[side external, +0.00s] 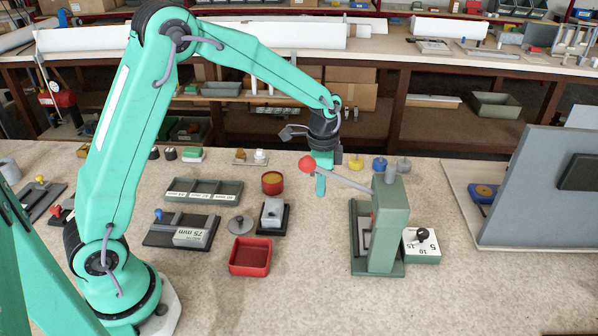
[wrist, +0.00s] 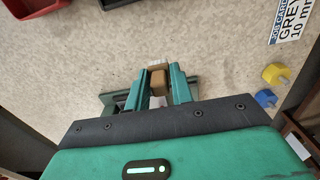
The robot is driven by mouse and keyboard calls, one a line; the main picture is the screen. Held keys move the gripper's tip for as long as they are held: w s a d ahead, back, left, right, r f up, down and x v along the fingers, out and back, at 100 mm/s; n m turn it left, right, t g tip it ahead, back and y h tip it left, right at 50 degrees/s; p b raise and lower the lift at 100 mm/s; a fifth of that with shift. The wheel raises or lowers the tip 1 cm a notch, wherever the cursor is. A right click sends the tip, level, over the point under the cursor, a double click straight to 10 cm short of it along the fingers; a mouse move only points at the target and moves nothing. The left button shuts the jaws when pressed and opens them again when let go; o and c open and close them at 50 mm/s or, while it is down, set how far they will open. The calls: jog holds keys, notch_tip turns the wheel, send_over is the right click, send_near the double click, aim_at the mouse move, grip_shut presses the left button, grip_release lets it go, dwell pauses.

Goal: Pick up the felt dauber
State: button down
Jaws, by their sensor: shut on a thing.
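My gripper (side external: 320,186) points down above the bench, just behind the red-knobbed lever of a grey-green press. In the wrist view its two green jaws (wrist: 158,92) are shut on a small brown block with white parts, which I take to be the felt dauber (wrist: 158,79). The jaws press on it from left and right. In the side external view the jaws hide most of it, and I cannot tell its height above the bench.
The press (side external: 391,225) stands close to the right of my gripper, its lever (side external: 343,178) reaching toward it. A red tray (side external: 250,257), a round red-rimmed pot (side external: 272,183) and grey trays lie to the left. Yellow and blue knobs lie behind. Bare bench shows in front.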

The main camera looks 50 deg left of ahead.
jog(key=shift+r, duration=0.95)
dwell(0.3)
send_over(272, 180)
jog(key=shift+r, duration=0.25)
jog(key=shift+f, duration=0.1)
jog(key=shift+f, duration=2.9)
jog(key=shift+f, duration=0.75)
dwell(1.0)
jog(key=shift+r, duration=0.1)
notch_tip(272, 180, up, 7)
dwell(1.2)
